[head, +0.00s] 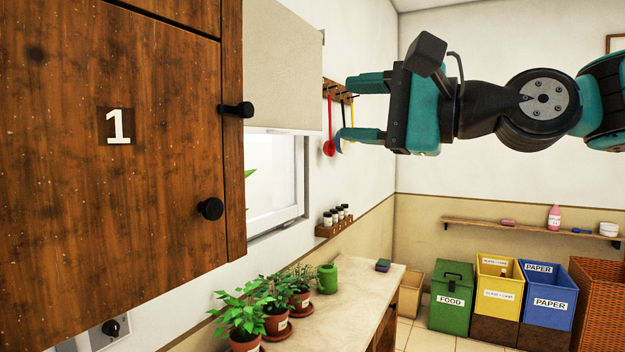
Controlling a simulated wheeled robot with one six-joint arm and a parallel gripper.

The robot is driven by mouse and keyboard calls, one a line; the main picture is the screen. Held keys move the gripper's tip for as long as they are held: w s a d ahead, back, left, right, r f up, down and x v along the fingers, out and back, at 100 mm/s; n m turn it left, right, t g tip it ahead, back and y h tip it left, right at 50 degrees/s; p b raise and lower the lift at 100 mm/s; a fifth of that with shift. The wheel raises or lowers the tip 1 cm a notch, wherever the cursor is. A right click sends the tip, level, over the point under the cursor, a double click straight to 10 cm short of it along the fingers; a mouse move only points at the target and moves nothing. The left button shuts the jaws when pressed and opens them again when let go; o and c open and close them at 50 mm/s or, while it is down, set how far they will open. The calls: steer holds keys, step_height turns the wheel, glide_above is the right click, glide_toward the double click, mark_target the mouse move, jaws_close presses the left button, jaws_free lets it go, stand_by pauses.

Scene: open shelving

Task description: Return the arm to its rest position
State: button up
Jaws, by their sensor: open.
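My arm reaches in from the right edge in the head view, held out level in the upper right. My gripper (362,110) points left, its two teal fingers apart, with nothing between them. It is in the air in front of the far wall and the utensil rack, to the right of the wooden cabinet (160,170) marked 1. The gripper touches nothing that I can see. The cabinet door is closed, with a black knob (210,209).
A counter (345,300) with several potted plants (275,308) lies below. Bins stand on the floor at right: green FOOD (452,299), yellow (497,296) and blue PAPER (547,303). A wall shelf (480,224) runs above them. The air between gripper and counter is clear.

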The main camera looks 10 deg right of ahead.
steer(key=s+a+f+n+g+h, duration=0.1)
steer(key=s+f+n+g+h, duration=0.4)
steer(key=f, duration=0.7)
steer(key=s+a+f+n+g+h, duration=0.1)
steer(key=s+f+n+g+h, duration=0.15)
steer(key=s+f+n, duration=0.75)
steer(key=s+d+f+n+g+h, duration=0.1)
steer(key=s+d+f+g+h, duration=0.1)
steer(key=f, duration=0.7)
steer(key=shift+s+d+n+g+h+b, duration=0.35)
steer(key=shift+d+g+h+b, duration=0.1)
steer(key=shift+d+g, duration=0.5)
steer(key=shift+f, duration=0.1)
